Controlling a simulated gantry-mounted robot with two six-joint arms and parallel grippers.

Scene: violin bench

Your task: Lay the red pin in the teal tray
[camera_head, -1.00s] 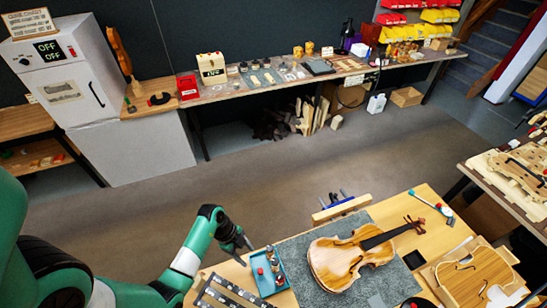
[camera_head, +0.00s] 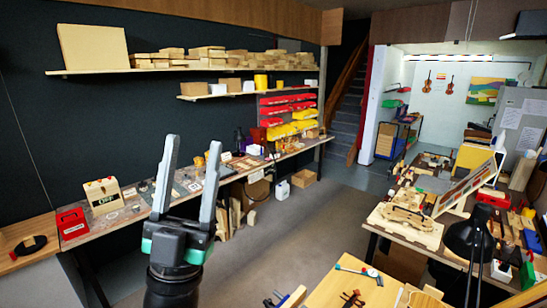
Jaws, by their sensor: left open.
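My left gripper (camera_head: 193,144) stands upright in the left half of the head view, close to the camera. Its two long grey fingers are apart and point upward, with nothing between them. The red pin and the teal tray are outside the present view. My right gripper is not in view.
The far edge of a wooden workbench (camera_head: 333,285) shows at the bottom, with a teal-handled brush (camera_head: 358,271) on it. A long bench (camera_head: 133,217) runs along the dark wall. A crowded bench (camera_head: 412,231) stands at the right. Bare floor lies between them.

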